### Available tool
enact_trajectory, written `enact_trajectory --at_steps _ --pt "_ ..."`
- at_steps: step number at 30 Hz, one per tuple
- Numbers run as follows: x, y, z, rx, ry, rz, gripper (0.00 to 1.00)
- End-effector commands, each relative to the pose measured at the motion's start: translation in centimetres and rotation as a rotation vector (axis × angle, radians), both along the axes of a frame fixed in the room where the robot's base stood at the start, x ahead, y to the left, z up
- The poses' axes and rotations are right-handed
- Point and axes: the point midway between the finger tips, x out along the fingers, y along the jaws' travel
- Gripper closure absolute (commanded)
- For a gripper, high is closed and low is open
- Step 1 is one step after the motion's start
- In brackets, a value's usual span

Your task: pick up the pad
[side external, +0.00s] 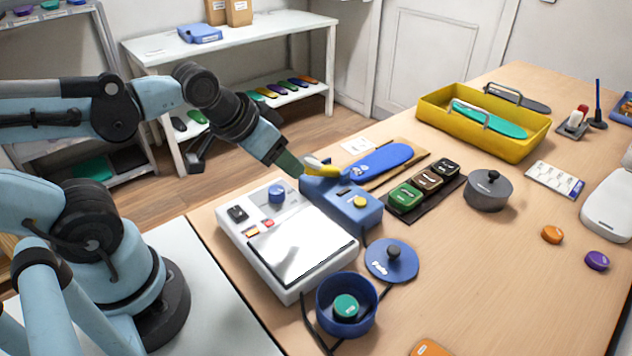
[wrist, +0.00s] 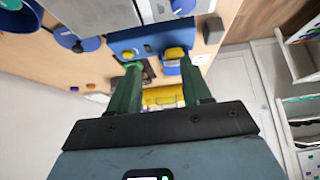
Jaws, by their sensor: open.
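A round green pad (side external: 345,307) lies inside an open blue pot (side external: 322,312) at the front of the table. The pot's blue lid (side external: 391,259) lies on the table beside it. An orange disc (side external: 552,234) and a purple disc (side external: 597,260) lie at the right; I cannot tell whether they are pads too. My gripper (side external: 296,168) has green fingers and is at the blue box (side external: 352,212), well behind the pot. In the wrist view my gripper (wrist: 160,66) is open, with a yellow part (wrist: 175,53) near its right finger.
A white machine with a shiny plate (side external: 300,245) stands between my arm and the pot. A black tray of small blocks (side external: 408,197), a grey lidded pot (side external: 488,192) and a yellow tote (side external: 480,150) stand behind.

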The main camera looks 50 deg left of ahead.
Motion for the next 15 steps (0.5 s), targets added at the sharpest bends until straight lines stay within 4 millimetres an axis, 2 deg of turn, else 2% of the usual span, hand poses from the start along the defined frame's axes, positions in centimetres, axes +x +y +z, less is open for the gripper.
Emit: enact_trajectory --at_steps 5,10,15 --pt "0.4 -2.3 0.2 -0.051 0.066 0.001 0.52" --pt "0.4 -7.9 0.2 -0.135 0.243 0.037 0.52" --pt "-0.7 -14.0 -0.2 -0.151 0.433 0.112 0.52"
